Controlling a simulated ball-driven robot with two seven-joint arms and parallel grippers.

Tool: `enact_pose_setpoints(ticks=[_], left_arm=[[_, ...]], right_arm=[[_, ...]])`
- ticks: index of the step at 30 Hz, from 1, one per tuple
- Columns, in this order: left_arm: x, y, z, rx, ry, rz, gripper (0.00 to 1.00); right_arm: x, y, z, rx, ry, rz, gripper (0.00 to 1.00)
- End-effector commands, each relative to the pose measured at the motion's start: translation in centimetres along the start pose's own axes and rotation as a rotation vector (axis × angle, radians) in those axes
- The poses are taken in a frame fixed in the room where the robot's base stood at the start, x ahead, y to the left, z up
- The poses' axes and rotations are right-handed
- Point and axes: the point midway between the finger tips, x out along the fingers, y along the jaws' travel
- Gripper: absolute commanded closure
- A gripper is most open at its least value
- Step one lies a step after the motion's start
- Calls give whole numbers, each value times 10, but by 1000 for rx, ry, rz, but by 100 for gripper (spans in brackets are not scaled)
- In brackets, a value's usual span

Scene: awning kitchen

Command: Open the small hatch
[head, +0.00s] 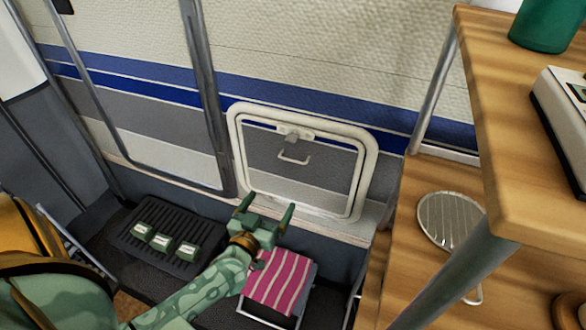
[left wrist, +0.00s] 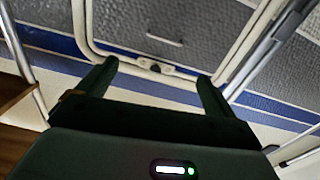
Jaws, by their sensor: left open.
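The small hatch (head: 318,178) is a grey panel in a rounded white frame, low on the caravan wall. It looks closed. A latch (head: 292,133) sits at its top edge, with a thin light handle (head: 293,159) just below. My left gripper (head: 266,208) is open and empty, in front of the hatch's lower left part and below the handle in the head view. In the left wrist view, the handle (left wrist: 165,40) and latch (left wrist: 154,68) show beyond and between the open fingers (left wrist: 155,76), apart from them. My right gripper is not in view.
A wooden shelf unit (head: 490,130) stands at the right, with a round metal grill rack (head: 450,220) on its lower shelf. A pink striped stool (head: 281,279) and a dark ribbed tray (head: 190,222) with several small green boxes lie below. A grey pole (head: 200,70) rises left of the hatch.

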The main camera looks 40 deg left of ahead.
Motion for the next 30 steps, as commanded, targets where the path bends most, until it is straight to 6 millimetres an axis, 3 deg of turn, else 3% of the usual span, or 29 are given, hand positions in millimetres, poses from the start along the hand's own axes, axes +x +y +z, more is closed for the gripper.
enact_pose_setpoints(ticks=[4,8,21,30], left_arm=[[3,-6,-1,62,9,-31,8],[20,-6,1,69,7,-30,8],[126,-9,5,69,3,-28,8],[160,-9,2,71,2,-27,8]], right_arm=[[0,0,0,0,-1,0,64],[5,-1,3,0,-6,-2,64],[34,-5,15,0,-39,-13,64],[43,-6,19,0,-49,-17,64]])
